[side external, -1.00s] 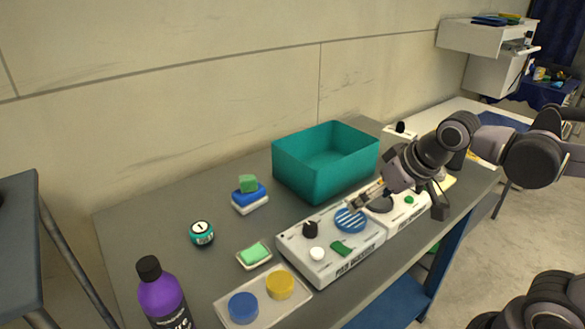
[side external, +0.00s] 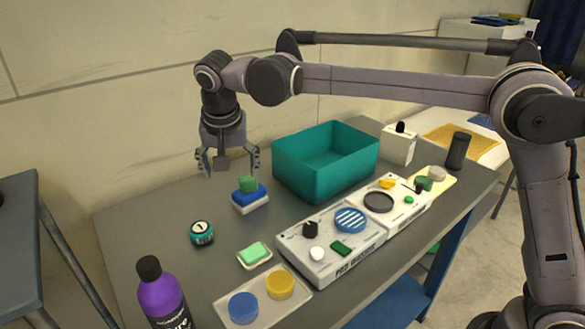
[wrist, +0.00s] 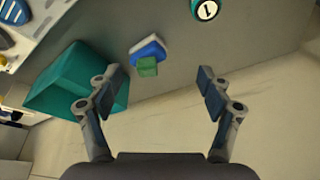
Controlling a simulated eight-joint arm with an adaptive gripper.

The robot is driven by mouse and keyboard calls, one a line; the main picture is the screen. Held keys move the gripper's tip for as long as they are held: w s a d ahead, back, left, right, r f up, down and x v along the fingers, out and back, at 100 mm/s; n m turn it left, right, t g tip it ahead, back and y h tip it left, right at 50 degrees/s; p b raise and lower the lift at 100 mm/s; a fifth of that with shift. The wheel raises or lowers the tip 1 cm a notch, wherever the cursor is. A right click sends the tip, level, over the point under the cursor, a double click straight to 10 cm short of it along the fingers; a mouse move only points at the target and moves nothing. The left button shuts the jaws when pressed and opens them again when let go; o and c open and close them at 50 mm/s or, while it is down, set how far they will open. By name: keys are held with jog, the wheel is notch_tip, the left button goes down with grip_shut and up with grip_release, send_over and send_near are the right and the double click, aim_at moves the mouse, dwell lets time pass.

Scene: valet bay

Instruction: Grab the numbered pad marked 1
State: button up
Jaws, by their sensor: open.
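The numbered pad marked 1 (side external: 202,234) is a small round teal piece with a dark top and a white disc bearing a 1. It stands on the grey table at the left; in the wrist view the pad (wrist: 205,12) shows at the top edge, partly cut off. My gripper (side external: 230,167) is open and empty, pointing down above the back of the table. It is apart from the pad, behind and above it. In the wrist view my gripper's fingers (wrist: 162,88) are spread with nothing between them.
A blue-and-white block (side external: 250,200) with a green piece on top stands close to the gripper. A teal bin (side external: 300,182) is to its right. A green sponge on a dish (side external: 254,254), a purple bottle (side external: 162,295) and a pad washer (side external: 330,258) stand nearer the front.

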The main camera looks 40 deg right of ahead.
jog(key=w+a+f+m+h, duration=0.1)
jog(key=a+f, duration=0.2)
jog(key=a, duration=0.2)
jog(key=w+a+f+m, duration=0.1)
jog(key=w+a+f, duration=0.15)
jog(key=a, duration=0.35)
send_over(200, 229)
jog(key=s+a, duration=0.1)
jog(key=a, duration=0.1)
jog(key=shift+m+h, duration=0.3)
notch_tip(200, 229, down, 6)
jog(key=shift+a+f, duration=0.1)
jog(key=shift+g, duration=0.3)
jog(key=shift+d+x, duration=0.1)
jog(key=shift+x, duration=1.2)
jog(key=shift+d+x, duration=0.15)
jog(key=shift+x, duration=1.15)
jog(key=shift+s, duration=0.1)
jog(key=c, duration=1)
